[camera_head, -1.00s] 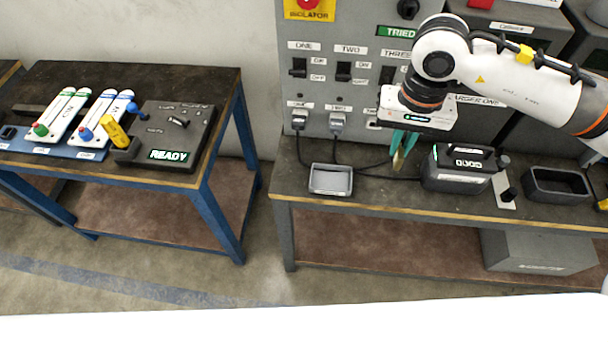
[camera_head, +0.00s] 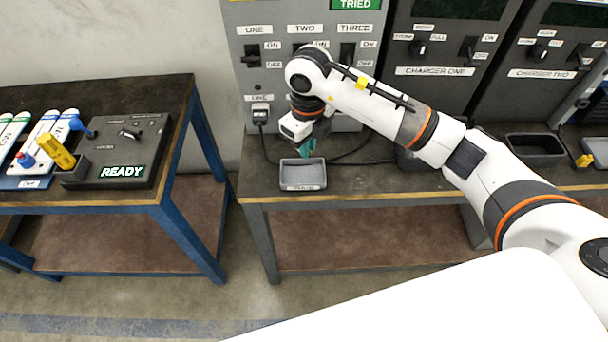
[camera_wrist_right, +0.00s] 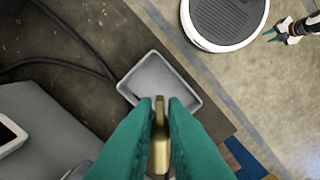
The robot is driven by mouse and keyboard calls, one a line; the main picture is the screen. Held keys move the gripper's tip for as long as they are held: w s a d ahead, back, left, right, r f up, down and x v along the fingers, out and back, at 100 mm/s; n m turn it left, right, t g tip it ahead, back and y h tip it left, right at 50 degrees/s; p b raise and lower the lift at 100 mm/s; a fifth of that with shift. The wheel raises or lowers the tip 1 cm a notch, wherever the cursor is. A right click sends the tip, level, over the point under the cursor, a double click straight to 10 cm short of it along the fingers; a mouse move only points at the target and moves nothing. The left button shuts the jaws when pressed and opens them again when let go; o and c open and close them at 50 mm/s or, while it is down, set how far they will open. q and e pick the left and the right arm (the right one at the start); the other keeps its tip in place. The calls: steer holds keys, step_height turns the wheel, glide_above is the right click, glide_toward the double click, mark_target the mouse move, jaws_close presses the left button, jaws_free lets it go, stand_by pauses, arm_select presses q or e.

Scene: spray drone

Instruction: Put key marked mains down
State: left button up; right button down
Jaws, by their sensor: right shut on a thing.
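My right gripper (camera_head: 308,150) is over the back of a small grey tray (camera_head: 303,178) on the right-hand bench, fingers pointing down. In the right wrist view its teal fingers (camera_wrist_right: 160,105) are shut on a brass-coloured key (camera_wrist_right: 160,140). The key lies between the fingers, and no marking on it is legible. The tray shows beyond the fingertips (camera_wrist_right: 150,72) and looks empty where visible. The key is hidden in the head view. My left gripper (camera_wrist_right: 275,33) shows small at the top right of the wrist view, fingers apart, away from the tray.
Cables cross the bench behind the tray, from a plug (camera_head: 260,115) on the grey panel. A dark bin (camera_head: 536,150) stands farther right. The left bench holds a dark READY box (camera_head: 122,171) and a yellow handle (camera_head: 57,152). A gap separates the benches.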

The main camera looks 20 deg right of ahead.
mark_target(307, 179)
step_height(307, 179, down, 9)
steer(key=shift+p, duration=0.65)
steer(key=shift+f, duration=0.2)
steer(key=c, duration=1.5)
jaws_free()
step_height(307, 179, up, 12)
steer(key=shift+s+r+b, duration=0.1)
steer(key=shift+r+b, duration=0.1)
steer(key=shift+b, duration=0.5)
